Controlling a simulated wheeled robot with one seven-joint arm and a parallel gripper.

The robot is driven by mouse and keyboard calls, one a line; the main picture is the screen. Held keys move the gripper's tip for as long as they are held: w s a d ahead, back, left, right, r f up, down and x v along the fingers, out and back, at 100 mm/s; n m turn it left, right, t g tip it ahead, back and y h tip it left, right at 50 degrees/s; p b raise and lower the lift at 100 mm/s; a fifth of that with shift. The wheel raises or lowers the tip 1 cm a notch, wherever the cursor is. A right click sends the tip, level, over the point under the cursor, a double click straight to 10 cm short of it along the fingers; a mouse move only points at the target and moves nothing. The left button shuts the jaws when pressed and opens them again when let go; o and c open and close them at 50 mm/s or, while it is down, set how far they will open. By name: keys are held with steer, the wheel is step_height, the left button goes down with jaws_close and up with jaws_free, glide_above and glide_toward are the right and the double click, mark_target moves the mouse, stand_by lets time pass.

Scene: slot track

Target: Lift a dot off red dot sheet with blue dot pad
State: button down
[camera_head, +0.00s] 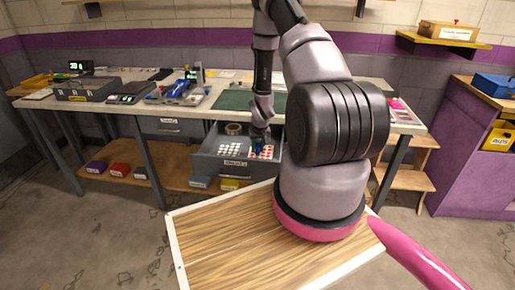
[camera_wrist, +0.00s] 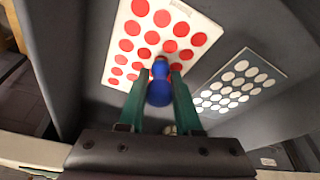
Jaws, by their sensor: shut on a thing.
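The red dot sheet (camera_wrist: 200,24) is a white card with rows of red dots, lying in an open grey drawer; it also shows small in the head view (camera_head: 268,151). My gripper (camera_wrist: 160,80) has green fingers shut on the blue dot pad (camera_wrist: 159,92), a blue knob-like piece. The pad's far end overlaps the red dots in the wrist view, close to the sheet's lower edge. I cannot tell whether it touches the sheet. In the head view my gripper (camera_head: 259,140) reaches down into the drawer over the sheet's left part.
A sheet of white dots (camera_wrist: 238,82) lies beside the red one. The grey drawer (camera_head: 208,165) has raised walls close around my gripper, and a round roll (camera_head: 233,129) sits in it. The workbench above holds a green mat (camera_head: 234,100) and several tools.

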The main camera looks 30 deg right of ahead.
mark_target(258, 142)
steer(key=shift+f, duration=0.5)
stand_by(1.1)
steer(key=shift+r, duration=3.55)
